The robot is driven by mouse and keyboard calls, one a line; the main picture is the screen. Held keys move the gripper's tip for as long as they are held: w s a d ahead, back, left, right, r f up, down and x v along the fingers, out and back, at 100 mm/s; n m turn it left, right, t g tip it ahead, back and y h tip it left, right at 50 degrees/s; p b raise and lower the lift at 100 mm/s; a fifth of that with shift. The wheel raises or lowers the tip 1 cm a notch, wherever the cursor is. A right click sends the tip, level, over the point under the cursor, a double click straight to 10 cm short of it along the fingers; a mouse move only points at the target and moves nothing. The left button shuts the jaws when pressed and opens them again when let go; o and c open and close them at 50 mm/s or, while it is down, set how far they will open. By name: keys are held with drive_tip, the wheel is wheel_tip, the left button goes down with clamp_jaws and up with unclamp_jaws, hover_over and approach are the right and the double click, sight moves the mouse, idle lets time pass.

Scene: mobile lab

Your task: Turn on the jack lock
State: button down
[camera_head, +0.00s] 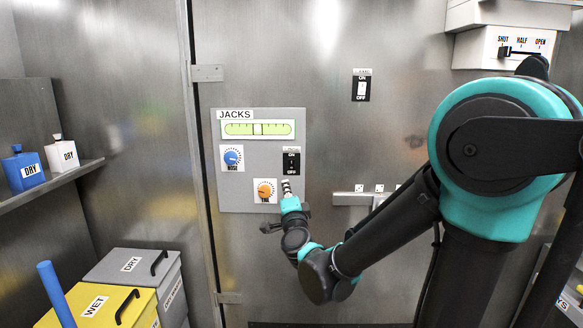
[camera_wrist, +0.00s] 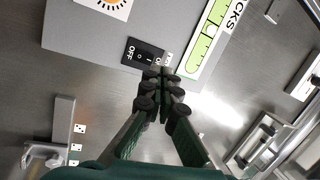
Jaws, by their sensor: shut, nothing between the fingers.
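The grey JACKS panel (camera_head: 217,190) is on the metal wall in the head view. Its black ON/OFF rocker switch (camera_head: 291,161) sits at the panel's right side, with a small label above too small to read. The switch also shows in the wrist view (camera_wrist: 143,52), its OFF end to the left and its ON end partly hidden by my fingers. My gripper (camera_head: 287,188) is shut and empty. In the head view its tips appear just below the switch; in the wrist view they overlap the ON end. I cannot tell whether they touch, or which way the rocker is set.
The panel also has a green level gauge (camera_head: 257,129), a blue knob (camera_head: 232,157) and an orange knob (camera_head: 265,190) close beside my fingertips. Another ON/OFF switch (camera_head: 361,88) is up and right. A small metal fixture (camera_head: 350,198) sticks out right of the panel.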

sight(292, 161)
drive_tip(key=m+h, duration=0.2)
drive_tip(key=m, duration=0.1)
drive_tip(key=d+m+h, duration=0.1)
drive_tip(key=shift+w+f+m+h, duration=0.15)
drive_tip(key=shift+f+m+h, duration=0.1)
drive_tip(key=shift+m+h, duration=0.05)
drive_tip(key=shift+w, duration=0.1)
drive_tip(key=w+r, duration=0.1)
drive_tip(key=w, duration=0.8)
drive_tip(key=w+r, duration=0.1)
drive_tip(key=w, duration=0.3)
drive_tip(key=shift+w+d+r, duration=0.25)
drive_tip(key=shift+r, duration=0.1)
